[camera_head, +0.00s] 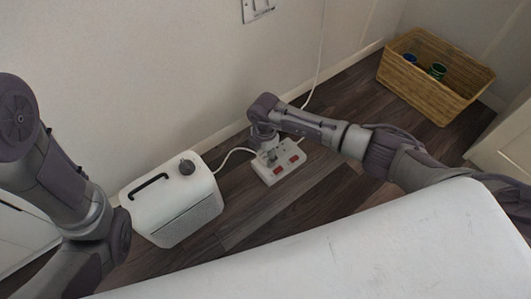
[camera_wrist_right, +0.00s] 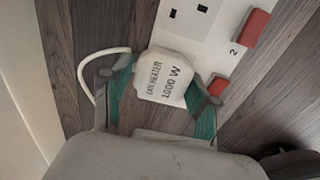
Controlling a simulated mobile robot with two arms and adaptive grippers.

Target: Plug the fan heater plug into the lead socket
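The white plug (camera_wrist_right: 163,78), marked "FAN HEATER 1000 W", sits between the teal fingertips of my right gripper (camera_wrist_right: 160,100), which look shut on its sides. The white lead socket (camera_wrist_right: 218,42) with red switches lies just beyond, and the plug overlaps its near end. I cannot tell whether the plug is seated or held above it. In the head view, my right gripper (camera_head: 270,156) points down over the lead socket (camera_head: 285,173) on the floor and hides the plug. The white fan heater (camera_head: 172,202) stands left of it. My left gripper is not in view.
The plug's white cable (camera_wrist_right: 88,72) loops out to the left. A wicker basket (camera_head: 437,82) with a few cups stands at the back right. A white surface (camera_head: 340,260) crosses the foreground. Bare dark floor (camera_head: 240,212) lies between it and the lead socket.

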